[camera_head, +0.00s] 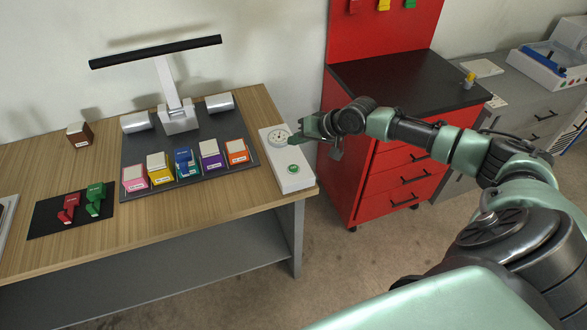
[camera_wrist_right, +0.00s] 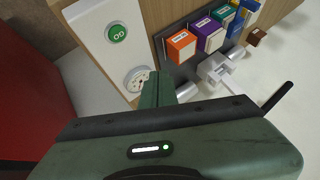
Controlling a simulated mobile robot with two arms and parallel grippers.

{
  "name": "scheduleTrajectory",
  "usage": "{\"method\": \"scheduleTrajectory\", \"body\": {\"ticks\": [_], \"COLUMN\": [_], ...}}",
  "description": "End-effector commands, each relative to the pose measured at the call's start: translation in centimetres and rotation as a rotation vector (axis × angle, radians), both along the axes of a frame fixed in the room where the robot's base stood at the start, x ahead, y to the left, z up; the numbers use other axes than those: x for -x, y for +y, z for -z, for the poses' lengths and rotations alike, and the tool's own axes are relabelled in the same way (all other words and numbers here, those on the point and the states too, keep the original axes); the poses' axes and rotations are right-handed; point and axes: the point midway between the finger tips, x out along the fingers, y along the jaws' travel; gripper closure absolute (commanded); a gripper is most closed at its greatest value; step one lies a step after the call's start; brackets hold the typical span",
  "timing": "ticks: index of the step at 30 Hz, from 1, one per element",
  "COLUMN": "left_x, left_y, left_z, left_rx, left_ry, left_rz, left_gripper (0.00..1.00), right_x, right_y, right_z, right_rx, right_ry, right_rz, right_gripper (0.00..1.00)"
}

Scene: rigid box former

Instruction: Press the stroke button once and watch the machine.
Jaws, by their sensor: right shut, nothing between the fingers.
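A white control panel (camera_head: 299,182) lies at the right end of the wooden table. It has a round green button (camera_head: 293,169) near its front end and a round white dial (camera_head: 278,136) behind it. The wrist view also shows the button (camera_wrist_right: 117,33) and the dial (camera_wrist_right: 137,78). My right gripper (camera_head: 296,137) is shut and empty, with its fingertips beside the dial and apart from the button; the exact height is unclear. The machine (camera_head: 178,118) stands on a dark plate, with a white post, a long black bar and two silver cylinders. My left gripper is not in view.
Several coloured boxes, including an orange one (camera_head: 236,153), line the front of the dark plate. Red (camera_head: 68,207) and green (camera_head: 95,199) pieces lie on a black mat at left. A brown box (camera_head: 79,134) stands behind. A red cabinet (camera_head: 375,185) stands right of the table.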

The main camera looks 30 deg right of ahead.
Motion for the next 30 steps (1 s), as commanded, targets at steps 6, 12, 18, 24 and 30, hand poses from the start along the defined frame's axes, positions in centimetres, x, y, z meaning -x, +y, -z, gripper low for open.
{"method": "scheduleTrajectory", "body": {"ticks": [6, 12, 18, 24, 30], "left_x": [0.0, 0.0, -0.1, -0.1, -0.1], "left_y": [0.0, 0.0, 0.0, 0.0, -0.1], "left_z": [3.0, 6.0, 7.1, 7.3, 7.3], "left_rx": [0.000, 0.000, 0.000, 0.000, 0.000], "left_ry": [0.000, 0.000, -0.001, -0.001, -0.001], "left_rz": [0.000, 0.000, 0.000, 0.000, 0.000], "left_gripper": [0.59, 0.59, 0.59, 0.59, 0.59], "right_x": [0.0, 0.0, 0.0, 0.0, 0.0], "right_y": [0.0, 0.0, 0.0, 0.0, 0.0], "right_z": [2.8, 5.6, 7.6, 8.2, 8.2], "right_rx": [0.001, 0.001, -0.001, 0.000, 0.000], "right_ry": [0.000, 0.000, 0.002, 0.000, 0.000], "right_rz": [-0.001, -0.001, 0.000, 0.000, 0.000], "right_gripper": [1.00, 1.00, 1.00, 1.00, 1.00]}}
